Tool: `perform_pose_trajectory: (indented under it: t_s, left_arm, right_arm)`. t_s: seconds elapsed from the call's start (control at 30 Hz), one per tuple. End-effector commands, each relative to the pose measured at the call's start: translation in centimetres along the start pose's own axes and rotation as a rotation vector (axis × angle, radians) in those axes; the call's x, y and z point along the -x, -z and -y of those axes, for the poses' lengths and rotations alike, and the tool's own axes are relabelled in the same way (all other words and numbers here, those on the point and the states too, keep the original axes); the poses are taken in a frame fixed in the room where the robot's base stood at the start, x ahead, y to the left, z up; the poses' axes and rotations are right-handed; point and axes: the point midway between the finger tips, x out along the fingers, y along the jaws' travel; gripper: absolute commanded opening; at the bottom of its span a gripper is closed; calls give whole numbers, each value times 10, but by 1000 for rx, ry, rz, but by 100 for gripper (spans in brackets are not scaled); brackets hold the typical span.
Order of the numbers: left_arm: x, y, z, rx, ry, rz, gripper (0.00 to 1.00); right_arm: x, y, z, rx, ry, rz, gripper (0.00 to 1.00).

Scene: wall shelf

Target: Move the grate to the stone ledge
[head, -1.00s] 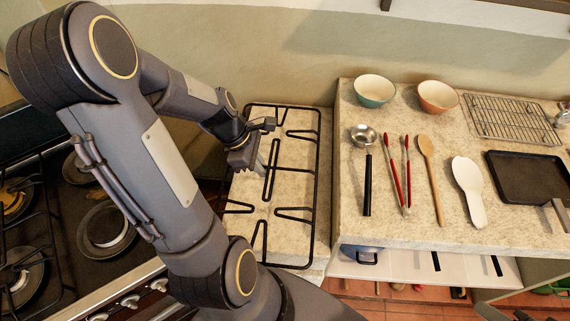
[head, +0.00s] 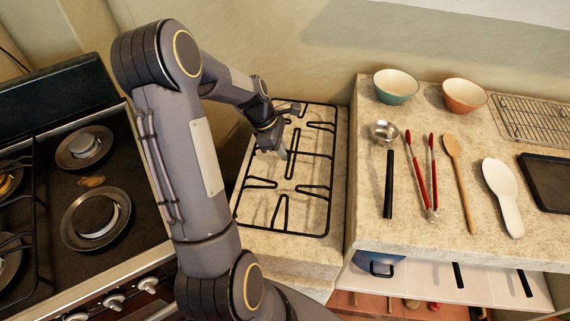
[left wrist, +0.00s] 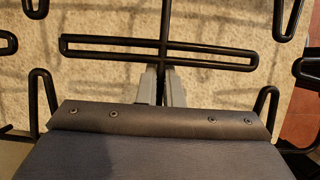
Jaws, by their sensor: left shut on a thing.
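The grate (head: 332,170) is a black metal frame with inward prongs, lying roughly flat over the stone ledge (head: 285,249). In the head view its outline is within the ledge top. My left gripper (head: 284,153) reaches down from the left and is shut on a bar near the grate's middle. In the left wrist view, the grey fingers (left wrist: 161,90) close on the grate's central bar (left wrist: 165,20). Shadows of the bars fall on the pale stone, offset from the bars; I cannot tell whether the grate touches it. My right gripper is not in view.
A stove with burners (head: 96,218) stands left of the ledge. A higher stone counter (head: 400,238) on the right holds two bowls, a ladle (head: 388,170), red tongs (head: 421,180), a wooden spoon, a white spoon rest, a wire rack and a dark pan. A wall rises behind.

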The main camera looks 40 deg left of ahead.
Motion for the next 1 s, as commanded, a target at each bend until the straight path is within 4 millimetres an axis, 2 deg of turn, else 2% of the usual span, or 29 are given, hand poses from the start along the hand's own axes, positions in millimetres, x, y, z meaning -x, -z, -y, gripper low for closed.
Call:
perform_pose_trajectory:
  t_s: [0.03, 0.33, 0.57, 0.97, 1.0]
  left_arm:
    - [-9, 3, -6, -1, -2, 1, 0]
    - [-22, 7, -19, -3, -2, 1, 0]
    - [-52, 19, -22, -1, -2, 1, 0]
    - [-54, 20, -22, -2, -2, 1, 0]
    - [-54, 20, -22, -2, 0, 0, 9]
  right_arm:
    - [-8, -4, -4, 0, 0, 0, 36]
    - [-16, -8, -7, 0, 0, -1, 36]
    - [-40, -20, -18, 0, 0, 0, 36]
    - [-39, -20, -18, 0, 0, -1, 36]
    - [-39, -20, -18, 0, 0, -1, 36]
